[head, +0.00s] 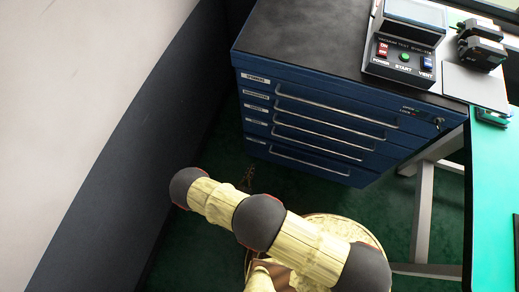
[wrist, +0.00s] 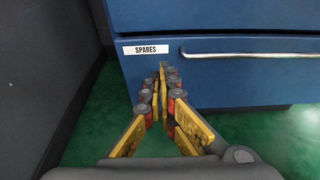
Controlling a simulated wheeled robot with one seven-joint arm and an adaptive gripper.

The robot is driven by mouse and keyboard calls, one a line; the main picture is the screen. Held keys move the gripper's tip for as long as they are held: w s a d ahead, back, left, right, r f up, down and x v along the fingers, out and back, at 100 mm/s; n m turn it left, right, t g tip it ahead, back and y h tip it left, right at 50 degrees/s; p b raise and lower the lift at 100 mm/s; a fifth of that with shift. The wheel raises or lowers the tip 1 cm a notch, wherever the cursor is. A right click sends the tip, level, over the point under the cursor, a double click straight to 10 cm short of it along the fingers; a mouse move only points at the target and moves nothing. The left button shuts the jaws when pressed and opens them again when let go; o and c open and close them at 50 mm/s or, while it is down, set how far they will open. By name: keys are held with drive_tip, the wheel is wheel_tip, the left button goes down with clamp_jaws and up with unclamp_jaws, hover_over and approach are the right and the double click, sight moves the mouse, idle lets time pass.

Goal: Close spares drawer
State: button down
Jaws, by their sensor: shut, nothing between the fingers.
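The spares drawer (wrist: 235,78) is the blue bottom drawer of the cabinet, with a white SPARES label (wrist: 146,50) and a silver bar handle (wrist: 250,54) in the wrist view. In the head view the bottom drawer (head: 300,161) looks flush or nearly flush with the drawers above; I cannot tell whether a small gap is left. My gripper (wrist: 162,70) is shut and empty. Its fingertips are in front of the drawer's left part, between the label and the handle's left end. Whether they touch the drawer front is unclear.
The blue cabinet (head: 300,50) has a black top bearing a vacuum test box (head: 402,55). A dark-based wall (head: 120,170) runs close along the left. A green-topped bench (head: 494,190) stands at the right. Green floor shows below the drawers.

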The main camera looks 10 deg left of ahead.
drive_tip(key=b, duration=0.4)
approach(262, 142)
drive_tip(key=x, duration=0.4)
drive_tip(key=shift+w+d+f, duration=0.1)
drive_tip(key=shift+w+f, duration=0.05)
drive_tip(key=shift+f, duration=0.3)
drive_tip(key=shift+w+r+b, duration=0.1)
drive_tip(key=shift+w+b, duration=0.3)
drive_tip(key=shift+w, duration=0.4)
